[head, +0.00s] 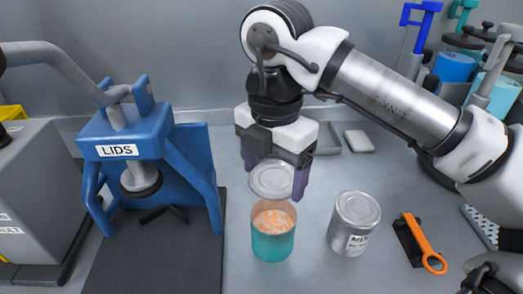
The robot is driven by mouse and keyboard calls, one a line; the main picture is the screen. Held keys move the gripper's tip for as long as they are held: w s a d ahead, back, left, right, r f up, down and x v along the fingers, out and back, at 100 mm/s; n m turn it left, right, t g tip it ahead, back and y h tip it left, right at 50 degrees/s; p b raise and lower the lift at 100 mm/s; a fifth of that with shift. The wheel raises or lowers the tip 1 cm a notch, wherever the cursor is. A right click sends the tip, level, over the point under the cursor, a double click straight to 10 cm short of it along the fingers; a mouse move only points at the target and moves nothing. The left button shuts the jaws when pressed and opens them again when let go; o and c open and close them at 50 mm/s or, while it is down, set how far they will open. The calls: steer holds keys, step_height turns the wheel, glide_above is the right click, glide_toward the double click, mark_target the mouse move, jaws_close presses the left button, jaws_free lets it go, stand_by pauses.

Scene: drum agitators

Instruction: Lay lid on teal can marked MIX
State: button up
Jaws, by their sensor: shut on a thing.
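My gripper (274,184) points down and is shut on a round silver lid (271,178), with a purple finger at each side. That can stands upright, teal below with a clear or brownish upper wall. Orange and white contents show inside, and I see no label on it. A silver can (348,225) with a closed top stands to its right; its white label seems to begin with "MI", partly unreadable.
A blue press marked LIDS (120,150) stands on a dark mat at left. An orange-handled tool (425,245) lies at right. A flat grey block (359,141) lies behind. Teal and blue containers stand at back right. The bench in front is clear.

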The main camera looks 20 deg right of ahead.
steer(key=shift+s+a+f, duration=0.1)
steer(key=shift+s+f, duration=0.1)
steer(key=shift+s, duration=0.1)
steer(key=shift+w+f+b, duration=0.1)
steer(key=shift+f+b, duration=1.6)
steer(key=shift+f, duration=0.9)
steer(key=shift+f+b, duration=0.7)
steer(key=shift+f, duration=0.05)
steer(key=shift+f+b, duration=0.25)
steer(key=shift+b, duration=0.85)
steer(key=o, duration=0.9)
